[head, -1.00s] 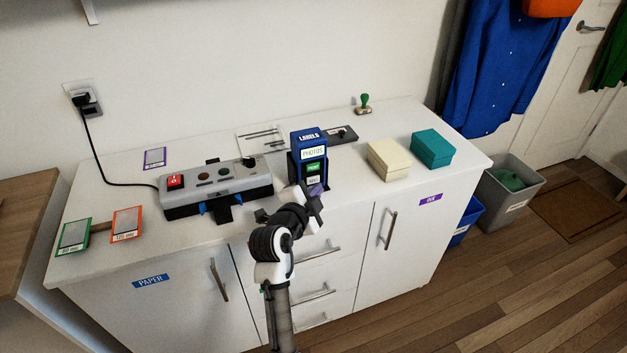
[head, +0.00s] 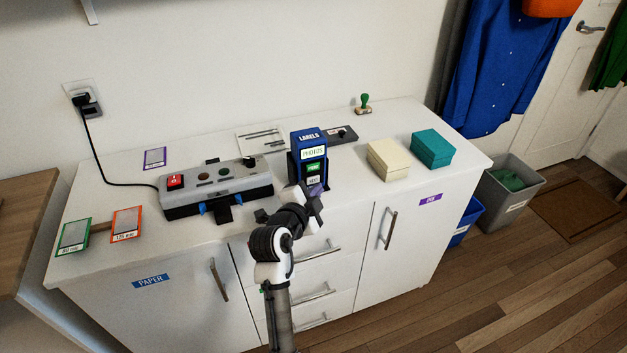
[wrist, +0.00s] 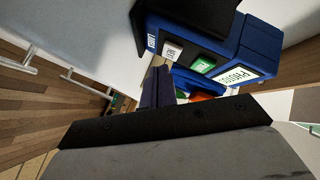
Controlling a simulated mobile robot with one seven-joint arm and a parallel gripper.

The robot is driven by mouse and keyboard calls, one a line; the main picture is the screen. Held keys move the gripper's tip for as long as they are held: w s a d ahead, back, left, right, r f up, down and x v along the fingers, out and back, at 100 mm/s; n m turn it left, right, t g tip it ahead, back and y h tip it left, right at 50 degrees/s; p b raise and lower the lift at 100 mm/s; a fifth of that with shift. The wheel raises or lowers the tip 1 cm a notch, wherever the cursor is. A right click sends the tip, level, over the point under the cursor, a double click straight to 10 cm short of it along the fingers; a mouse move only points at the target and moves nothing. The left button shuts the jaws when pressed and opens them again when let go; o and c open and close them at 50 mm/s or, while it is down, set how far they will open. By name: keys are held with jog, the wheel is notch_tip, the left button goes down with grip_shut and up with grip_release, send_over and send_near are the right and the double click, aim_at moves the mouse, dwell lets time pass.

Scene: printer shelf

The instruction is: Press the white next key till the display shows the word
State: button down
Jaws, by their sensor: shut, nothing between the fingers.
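The blue label printer (head: 308,138) stands upright on the white cabinet top, with LABELS on its head. Its display (head: 313,153) reads PHOTOS; it also shows at the right of the wrist view (wrist: 237,78). Below the display are a green key (head: 313,167) and the white next key (head: 314,180). In the wrist view the white key (wrist: 172,51) is in plain sight, left of the green key (wrist: 203,65). My gripper (head: 316,190) is shut and empty, just in front of and below the white key. Its purple fingers (wrist: 156,88) appear apart from the key.
A grey laminator-like device (head: 215,185) with a red switch stands left of the printer. A cream box (head: 389,160) and a teal box (head: 432,150) stand to the right. A green-handled stamp (head: 363,104) is at the back. Free counter lies between printer and boxes.

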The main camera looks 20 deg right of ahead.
jog(key=shift+w, duration=0.2)
jog(key=shift+w+b, duration=0.25)
jog(key=shift+b, duration=0.05)
jog(key=shift+w, duration=0.45)
dwell(0.7)
jog(key=shift+s+b, duration=0.1)
jog(key=shift+b, duration=0.2)
jog(key=shift+s, duration=0.75)
jog(key=shift+s, duration=0.1)
jog(key=s, duration=0.5)
jog(key=shift+d+b, duration=0.1)
jog(key=shift+b, duration=0.3)
jog(key=shift+w, duration=0.1)
